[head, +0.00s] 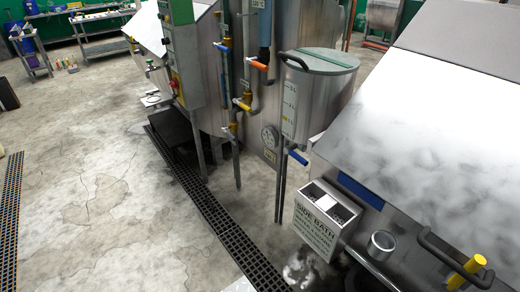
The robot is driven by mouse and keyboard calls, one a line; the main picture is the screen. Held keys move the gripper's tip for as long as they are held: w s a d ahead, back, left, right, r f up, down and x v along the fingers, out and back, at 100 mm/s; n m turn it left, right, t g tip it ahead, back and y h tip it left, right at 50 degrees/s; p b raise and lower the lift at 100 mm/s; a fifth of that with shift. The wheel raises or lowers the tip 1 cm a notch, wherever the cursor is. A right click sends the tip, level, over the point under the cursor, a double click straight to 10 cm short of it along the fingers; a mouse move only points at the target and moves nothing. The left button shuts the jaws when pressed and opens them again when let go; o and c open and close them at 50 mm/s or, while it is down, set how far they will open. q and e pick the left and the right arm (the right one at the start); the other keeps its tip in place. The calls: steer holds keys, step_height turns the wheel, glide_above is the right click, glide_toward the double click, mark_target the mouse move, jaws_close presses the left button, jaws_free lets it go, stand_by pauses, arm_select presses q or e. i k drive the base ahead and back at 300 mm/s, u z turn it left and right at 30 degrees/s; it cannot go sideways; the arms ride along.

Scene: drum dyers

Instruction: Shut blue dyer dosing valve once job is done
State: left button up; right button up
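The dosing tank (321,90) is a grey cylinder with a lid and a litre scale on its side. It stands between the tall steel vessel and the steel machine on the right. A blue valve lever (297,157) sits under it, sticking out sideways from the upright pipe and sloping down to the right. The steel machine (430,110) on the right carries a blue plate (359,191) on its front edge. I cannot tell whether its job is done. Neither of my grippers is in view.
A side bath box (317,225) hangs on the right machine. A floor drain grate (215,218) runs past it. The floor at left is open.

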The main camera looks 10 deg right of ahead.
mark_target(288, 151)
steer(key=u, duration=0.1)
steer(key=i, duration=0.7)
steer(key=z, duration=0.8)
steer(key=i, duration=0.5)
steer(key=z, duration=0.55)
